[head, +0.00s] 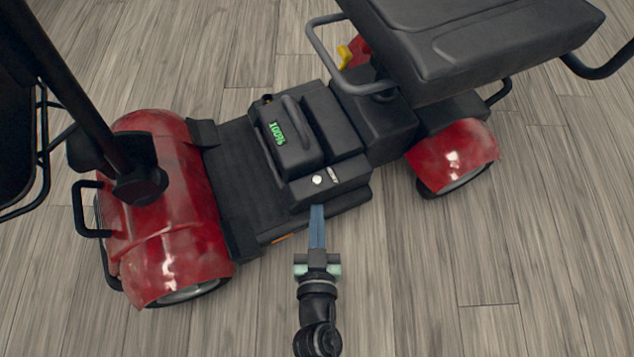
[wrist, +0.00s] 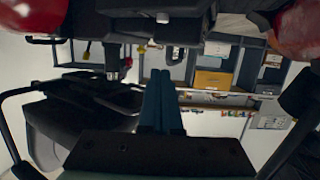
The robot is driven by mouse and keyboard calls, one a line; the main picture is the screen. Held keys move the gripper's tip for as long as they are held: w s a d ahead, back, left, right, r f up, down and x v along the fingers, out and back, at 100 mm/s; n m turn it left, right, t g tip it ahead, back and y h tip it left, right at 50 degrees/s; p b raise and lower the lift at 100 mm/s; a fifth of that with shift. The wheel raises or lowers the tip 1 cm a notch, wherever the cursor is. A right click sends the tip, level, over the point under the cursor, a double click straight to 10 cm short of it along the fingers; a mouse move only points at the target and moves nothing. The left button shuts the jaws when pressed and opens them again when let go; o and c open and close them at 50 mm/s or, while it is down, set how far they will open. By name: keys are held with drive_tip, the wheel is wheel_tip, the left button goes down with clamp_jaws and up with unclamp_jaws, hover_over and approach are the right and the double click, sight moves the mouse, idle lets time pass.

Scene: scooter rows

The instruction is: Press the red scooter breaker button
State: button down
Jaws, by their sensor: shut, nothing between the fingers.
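The red scooter (head: 165,225) stands across the head view, with a black battery box (head: 300,140) showing a green "100%" readout on its deck. The tips appear just short of the button; contact with the ledge cannot be told.
The black seat (head: 480,40) overhangs at upper right, with a metal armrest loop (head: 325,45) and a yellow lever (head: 345,54) beside it. The steering column (head: 75,90) rises at left. Wooden floor (head: 440,270) is clear at lower right. Shelves with boxes (wrist: 213,80) show in the wrist view.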

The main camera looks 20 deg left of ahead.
drive_tip(key=b, duration=0.3)
hover_over(317, 191)
wheel_tip(317, 191, down, 2)
drive_tip(key=shift+f, duration=0.2)
wheel_tip(317, 191, down, 2)
drive_tip(key=shift+f+b, duration=0.25)
drive_tip(key=shift+b, duration=0.8)
drive_tip(key=shift+f+b, duration=0.75)
drive_tip(key=shift+b, duration=0.1)
